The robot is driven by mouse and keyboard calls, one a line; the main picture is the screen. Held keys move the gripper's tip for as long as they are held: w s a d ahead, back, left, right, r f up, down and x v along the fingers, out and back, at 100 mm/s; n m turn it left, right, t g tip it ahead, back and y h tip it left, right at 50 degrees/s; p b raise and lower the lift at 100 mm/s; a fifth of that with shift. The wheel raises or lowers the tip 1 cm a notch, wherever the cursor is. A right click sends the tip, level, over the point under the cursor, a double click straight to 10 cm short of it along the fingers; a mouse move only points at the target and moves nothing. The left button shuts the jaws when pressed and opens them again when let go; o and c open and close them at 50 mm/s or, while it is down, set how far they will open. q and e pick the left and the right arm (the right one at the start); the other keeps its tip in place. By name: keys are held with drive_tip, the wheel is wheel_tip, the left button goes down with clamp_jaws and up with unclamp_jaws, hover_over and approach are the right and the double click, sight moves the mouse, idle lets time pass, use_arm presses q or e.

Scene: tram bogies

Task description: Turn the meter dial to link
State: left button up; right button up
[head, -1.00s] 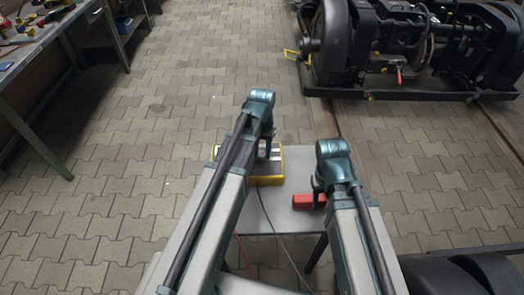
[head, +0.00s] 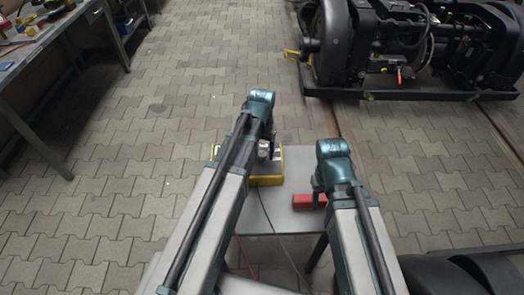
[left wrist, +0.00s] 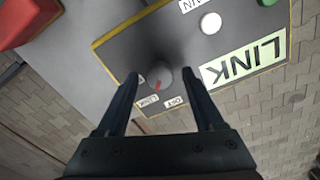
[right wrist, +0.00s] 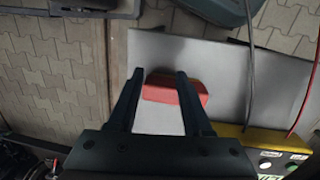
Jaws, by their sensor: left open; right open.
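The meter (head: 278,180) is a yellow-edged box on a small grey table, partly hidden by my left arm. In the left wrist view its dark face (left wrist: 118,55) carries a round grey dial (left wrist: 161,75) with a red mark. The mark points down and slightly left, towards a small LINK label (left wrist: 148,103); another small label (left wrist: 174,102) is beside it. A large green LINK display (left wrist: 245,62) is at the right. My left gripper (left wrist: 161,80) is open, fingers either side of the dial; contact is unclear. My right gripper (right wrist: 160,76) is open above a red block.
The red block (head: 306,201) lies on the table (head: 285,218), right of the meter. Red and dark cables run from the meter side. A bogie (head: 400,50) stands at the back right, a workbench (head: 45,40) at the back left. Paved floor between is clear.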

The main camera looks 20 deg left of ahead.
sight(262, 153)
use_arm(q)
wheel_tip(262, 153, up, 14)
drive_tip(key=p, duration=1.3)
drive_tip(key=shift+p, duration=0.4)
drive_tip(key=shift+f, duration=0.1)
drive_tip(key=s+d+r+m+y+p, duration=0.1)
drive_tip(key=s+d+r+m+p, duration=0.1)
drive_tip(key=s+d, duration=0.8)
drive_tip(key=s+r+p, duration=0.1)
drive_tip(key=s, duration=0.3)
drive_tip(key=shift+d+r+m, duration=0.2)
drive_tip(key=shift+d+m, duration=0.1)
drive_tip(key=shift+a, duration=0.1)
